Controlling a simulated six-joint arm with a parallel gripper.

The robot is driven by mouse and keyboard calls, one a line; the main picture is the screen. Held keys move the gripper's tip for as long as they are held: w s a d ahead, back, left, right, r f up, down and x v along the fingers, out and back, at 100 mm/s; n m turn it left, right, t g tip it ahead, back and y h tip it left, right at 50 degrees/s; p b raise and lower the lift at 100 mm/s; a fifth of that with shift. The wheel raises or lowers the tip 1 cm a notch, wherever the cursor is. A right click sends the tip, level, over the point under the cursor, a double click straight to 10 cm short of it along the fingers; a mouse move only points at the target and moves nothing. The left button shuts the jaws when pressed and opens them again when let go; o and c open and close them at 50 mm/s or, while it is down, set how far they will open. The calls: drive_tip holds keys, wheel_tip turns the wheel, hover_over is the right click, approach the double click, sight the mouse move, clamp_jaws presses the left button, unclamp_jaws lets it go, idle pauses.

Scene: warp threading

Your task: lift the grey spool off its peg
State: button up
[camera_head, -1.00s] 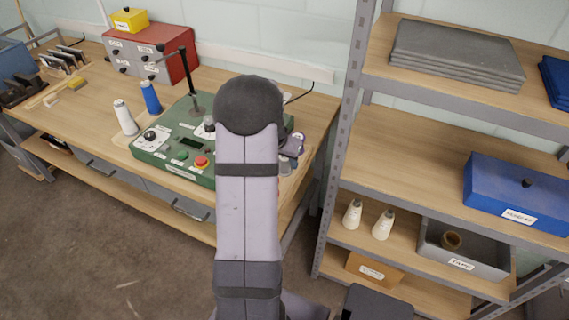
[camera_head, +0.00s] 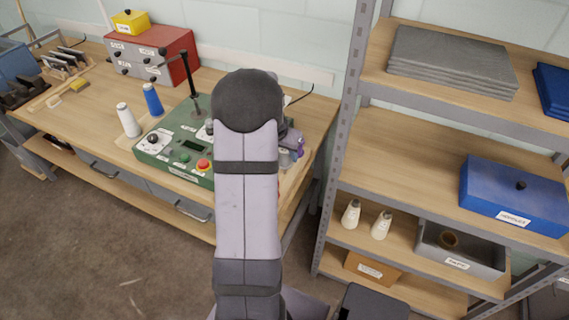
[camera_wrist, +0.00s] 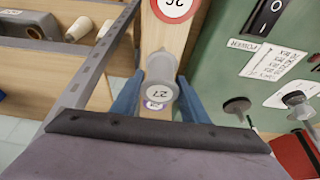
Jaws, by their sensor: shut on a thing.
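The grey spool (camera_wrist: 160,68) stands between the two blue fingers of my gripper (camera_wrist: 158,88) in the wrist view. A round white label reading 27 faces the camera on its near end. The fingers are shut on the spool, one on each side. In the head view a small grey part, probably the spool (camera_head: 286,158), shows below my wrist at the right end of the bench. My arm covers most of that spot. The peg is hidden, and I cannot tell whether the spool is still on it.
A green machine (camera_head: 178,138) with knobs and a red button stands beside my arm. A metal shelf (camera_head: 337,150) is close on the right. A red-ringed round sign (camera_wrist: 173,6) lies beyond the spool.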

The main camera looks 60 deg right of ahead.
drive_tip(key=shift+r+p, duration=0.65)
drive_tip(key=shift+r, duration=0.6)
